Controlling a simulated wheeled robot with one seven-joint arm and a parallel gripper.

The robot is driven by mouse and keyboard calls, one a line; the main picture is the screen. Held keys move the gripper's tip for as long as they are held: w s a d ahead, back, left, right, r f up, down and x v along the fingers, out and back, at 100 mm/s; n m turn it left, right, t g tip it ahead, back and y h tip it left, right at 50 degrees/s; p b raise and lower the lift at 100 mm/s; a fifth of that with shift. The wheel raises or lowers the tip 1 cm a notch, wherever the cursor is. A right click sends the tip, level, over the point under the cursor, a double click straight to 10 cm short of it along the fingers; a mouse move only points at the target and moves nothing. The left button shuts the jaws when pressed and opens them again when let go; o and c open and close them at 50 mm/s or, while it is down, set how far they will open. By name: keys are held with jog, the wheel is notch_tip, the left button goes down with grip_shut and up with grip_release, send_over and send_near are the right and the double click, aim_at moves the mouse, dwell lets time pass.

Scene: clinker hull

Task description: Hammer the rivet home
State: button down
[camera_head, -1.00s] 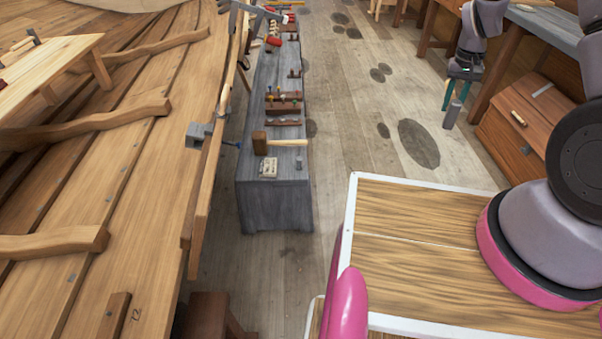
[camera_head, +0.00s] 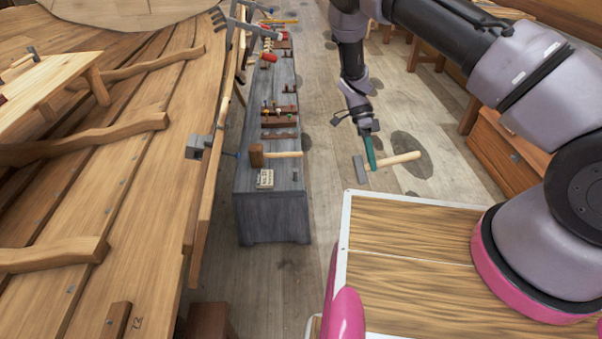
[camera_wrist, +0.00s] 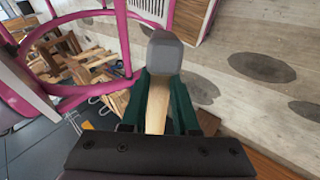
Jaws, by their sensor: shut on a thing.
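My gripper (camera_head: 370,150) has dark green fingers and is shut on the wooden handle of a hammer (camera_head: 361,170) with a grey head. The hammer is held in the air right of the grey bench, its handle pointing right. In the wrist view the hammer head (camera_wrist: 165,52) sits beyond the fingers (camera_wrist: 158,105), with the handle running between them. The wooden hull (camera_head: 110,200) fills the left of the head view, apart from the gripper. Small grey spots show on its planks; I cannot tell which is the task's rivet.
A grey block (camera_head: 196,147) with a blue part sits at the hull's edge. The long grey bench (camera_head: 270,215) carries a wooden mallet (camera_head: 257,155), a small pale box (camera_head: 265,178) and several tools. Clamps (camera_head: 240,25) stick out over its far end. Floor is open right of the bench.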

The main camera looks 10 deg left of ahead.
jog(key=s+a+f+m+t+y, duration=0.1)
jog(key=s+a+m+y, duration=0.1)
jog(key=a+m+y, duration=0.8)
jog(key=s+a+f+m+t+y, duration=0.1)
jog(key=s+a+f+m+y, duration=0.1)
jog(key=a+m+y, duration=0.8)
jog(key=shift+s+a+m+t+y, duration=0.3)
jog(key=shift+s+a+m+y, duration=0.15)
jog(key=shift+a+y, duration=1.8)
jog(key=shift+d+y, duration=0.35)
jog(key=shift+d, duration=0.05)
